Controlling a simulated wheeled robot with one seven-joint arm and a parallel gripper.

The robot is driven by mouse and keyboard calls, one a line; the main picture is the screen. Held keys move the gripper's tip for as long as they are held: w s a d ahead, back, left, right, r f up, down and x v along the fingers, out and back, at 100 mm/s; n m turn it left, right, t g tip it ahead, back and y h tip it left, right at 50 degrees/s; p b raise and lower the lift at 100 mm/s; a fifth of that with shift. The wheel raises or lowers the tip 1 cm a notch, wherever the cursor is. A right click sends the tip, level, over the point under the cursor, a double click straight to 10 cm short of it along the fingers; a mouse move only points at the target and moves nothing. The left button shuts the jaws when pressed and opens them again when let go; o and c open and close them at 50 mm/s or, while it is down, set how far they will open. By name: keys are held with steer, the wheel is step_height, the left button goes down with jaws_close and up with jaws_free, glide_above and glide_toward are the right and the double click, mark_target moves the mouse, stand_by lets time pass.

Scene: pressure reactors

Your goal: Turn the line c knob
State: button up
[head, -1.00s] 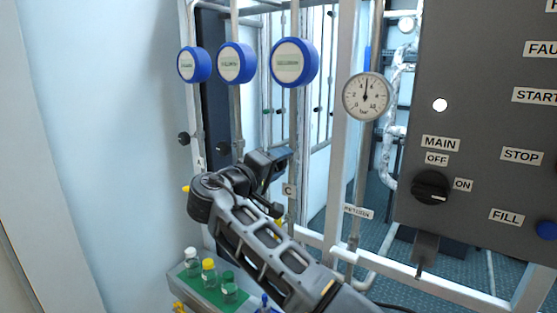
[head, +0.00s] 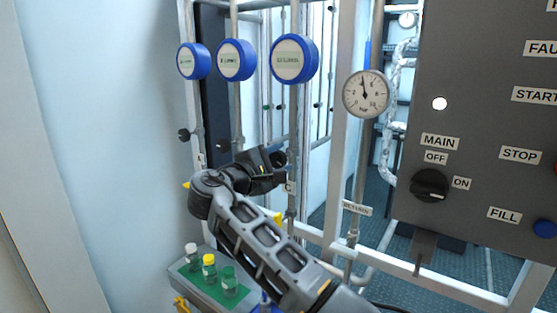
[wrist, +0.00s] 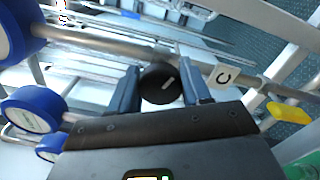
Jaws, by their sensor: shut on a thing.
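The line C knob (wrist: 161,83) is a round black knob with a white mark. It sits on a metal pipe beside the C label (wrist: 223,77) in the wrist view. My gripper (wrist: 160,90) has its two blue-grey fingers on either side of the knob and is shut on it. In the head view my gripper (head: 278,160) is at the third pipe, just above the C label (head: 289,187). The knob itself is hidden there behind the gripper.
Blue round gauges (head: 294,59) sit above on the pipes. Another black knob (head: 184,135) is to the left. A dial gauge (head: 366,94) and a grey control panel (head: 470,120) stand to the right. A yellow handle (wrist: 289,113) is near the pipe.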

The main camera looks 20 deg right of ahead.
steer(key=shift+a+f+n, duration=0.1)
steer(key=shift+n, duration=0.3)
steer(key=o, duration=1)
steer(key=shift+o, duration=0.2)
steer(key=b+v, duration=0.2)
steer(key=v, duration=0.5)
steer(key=shift+s+a, duration=0.25)
